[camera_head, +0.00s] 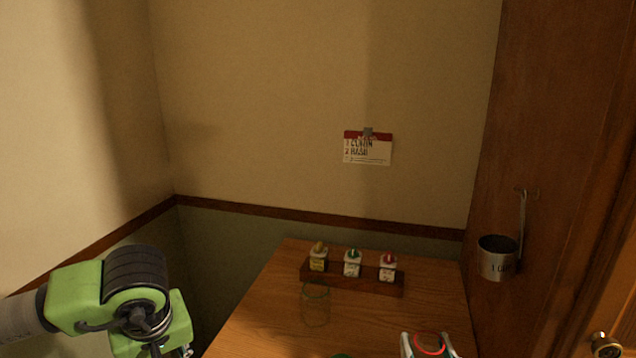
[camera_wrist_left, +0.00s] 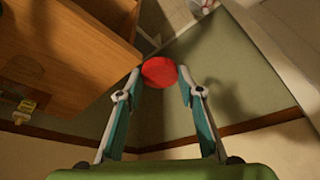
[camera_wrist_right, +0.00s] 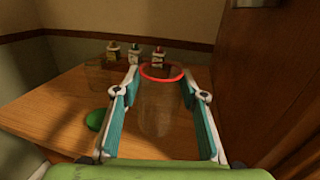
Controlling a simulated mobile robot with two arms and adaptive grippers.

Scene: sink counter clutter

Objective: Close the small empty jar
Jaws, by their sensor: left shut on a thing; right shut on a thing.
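My right gripper (camera_head: 428,345) is shut on a clear glass jar with a red rim. In the right wrist view the jar (camera_wrist_right: 160,110) is upright between the fingers, its mouth uncovered, and looks empty. My left gripper (camera_wrist_left: 160,75) is shut on a round red lid (camera_wrist_left: 159,71), held at the fingertips away from the table. In the head view my left arm is at the lower left and its fingertips and the lid are out of frame.
A clear jar with a green rim (camera_head: 316,303) stands on the wooden table (camera_head: 262,305). A green lid (camera_wrist_right: 95,119) lies on the table. A wooden rack (camera_head: 350,279) holds several small bottles. A metal measuring cup (camera_head: 497,258) hangs at the right.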

